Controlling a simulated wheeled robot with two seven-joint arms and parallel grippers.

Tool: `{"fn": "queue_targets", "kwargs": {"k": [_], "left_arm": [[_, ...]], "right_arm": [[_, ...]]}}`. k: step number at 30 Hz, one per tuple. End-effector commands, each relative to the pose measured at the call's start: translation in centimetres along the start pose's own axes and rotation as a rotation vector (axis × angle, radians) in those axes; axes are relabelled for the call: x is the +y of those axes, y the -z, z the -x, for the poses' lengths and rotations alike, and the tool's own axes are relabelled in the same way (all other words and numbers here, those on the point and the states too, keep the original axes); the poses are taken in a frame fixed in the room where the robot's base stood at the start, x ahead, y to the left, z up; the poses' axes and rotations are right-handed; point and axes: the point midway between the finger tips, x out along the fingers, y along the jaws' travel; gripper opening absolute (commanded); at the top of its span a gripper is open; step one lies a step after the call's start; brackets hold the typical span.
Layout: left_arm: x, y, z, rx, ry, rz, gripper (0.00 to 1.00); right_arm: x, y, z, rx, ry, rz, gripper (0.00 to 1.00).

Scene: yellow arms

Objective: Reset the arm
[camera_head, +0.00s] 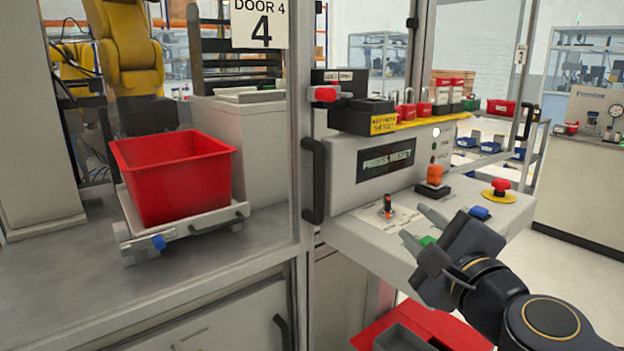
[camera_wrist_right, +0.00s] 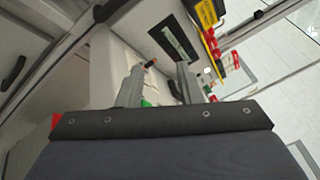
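A control console (camera_head: 350,232) beside the door post carries a "PRESS RESET" label (camera_head: 386,160). Its sloped top holds a small key-like switch (camera_head: 388,207), an orange knob on a black base (camera_head: 434,176), a green button (camera_head: 427,241), a blue button (camera_head: 480,212) and a red mushroom button on a yellow disc (camera_head: 501,186). My right gripper (camera_head: 414,222) is open and empty over the console top, its fingers around the green button's area. Contact cannot be told. In the right wrist view, the green button (camera_wrist_right: 147,103) shows between the spread fingers (camera_wrist_right: 160,72). My left gripper is out of view.
A yellow arm (camera_head: 128,50) stands behind a red bin (camera_head: 172,177) on a tray at left. A door post with a black handle (camera_head: 314,180) stands left of the console. Padlocks (camera_head: 425,105) line the console's upper ledge. A red container (camera_head: 440,325) sits below. Open floor lies right.

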Motion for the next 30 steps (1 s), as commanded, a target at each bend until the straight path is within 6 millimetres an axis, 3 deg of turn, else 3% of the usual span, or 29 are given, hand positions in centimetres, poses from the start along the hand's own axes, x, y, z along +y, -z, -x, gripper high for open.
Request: {"fn": "queue_targets", "kwargs": {"k": [3, 7, 12, 18, 21, 30], "left_arm": [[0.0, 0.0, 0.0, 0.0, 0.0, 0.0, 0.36], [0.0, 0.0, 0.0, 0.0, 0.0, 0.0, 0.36], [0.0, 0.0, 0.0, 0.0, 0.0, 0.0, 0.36], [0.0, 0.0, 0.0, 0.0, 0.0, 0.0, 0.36], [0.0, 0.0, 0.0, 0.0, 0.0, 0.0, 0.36], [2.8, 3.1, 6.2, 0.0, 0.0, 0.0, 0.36]], "right_arm": [[4.6, 1.9, 3.4, -0.116, -0.155, 0.447, 0.33], [11.6, 5.4, 8.2, -0.245, -0.406, 0.88, 0.33], [17.3, 9.3, 13.4, -0.364, -0.656, 1.164, 0.33], [21.6, 13.0, 18.7, -0.48, -0.892, 1.347, 0.33], [23.2, 14.6, 21.3, -0.537, -1.002, 1.409, 0.33], [16.8, 10.8, 21.2, -0.542, -1.006, 1.413, 0.33]]}}
